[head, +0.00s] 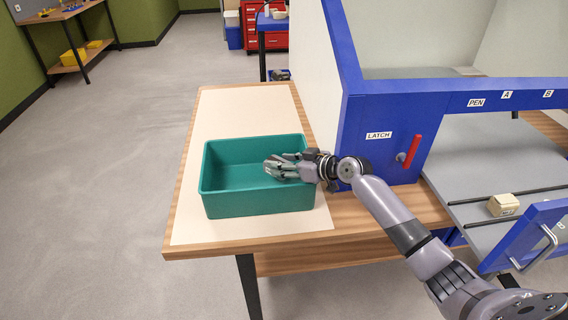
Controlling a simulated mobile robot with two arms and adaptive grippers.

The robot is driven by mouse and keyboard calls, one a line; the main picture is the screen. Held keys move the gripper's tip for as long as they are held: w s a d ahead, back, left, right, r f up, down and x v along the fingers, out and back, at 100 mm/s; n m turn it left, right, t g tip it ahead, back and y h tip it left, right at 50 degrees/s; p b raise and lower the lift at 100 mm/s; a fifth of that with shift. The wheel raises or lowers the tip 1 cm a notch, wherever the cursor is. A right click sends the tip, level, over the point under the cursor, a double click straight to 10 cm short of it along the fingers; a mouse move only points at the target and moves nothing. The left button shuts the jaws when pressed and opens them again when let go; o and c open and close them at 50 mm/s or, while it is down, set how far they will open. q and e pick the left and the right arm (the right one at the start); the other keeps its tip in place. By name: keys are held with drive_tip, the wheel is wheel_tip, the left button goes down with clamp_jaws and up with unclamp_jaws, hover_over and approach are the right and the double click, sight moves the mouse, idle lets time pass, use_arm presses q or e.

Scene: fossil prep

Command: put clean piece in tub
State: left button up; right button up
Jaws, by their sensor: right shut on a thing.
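The teal tub (258,203) stands on a pale mat at the left end of the wooden table. My right gripper (274,166) reaches in from the right over the tub's right wall, with its fingers above the tub's inside. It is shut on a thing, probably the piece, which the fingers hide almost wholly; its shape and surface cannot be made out. The visible tub floor looks empty. My left gripper is not in view.
A blue cabinet (384,112) with a LATCH label and red handle (412,150) stands right of the tub. A small beige block (503,204) lies on the grey surface behind an open blue door (530,236). The pale mat (247,100) is clear behind the tub.

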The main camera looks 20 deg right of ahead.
drive_tip(key=o, duration=1.4)
drive_tip(key=shift+f, duration=0.1)
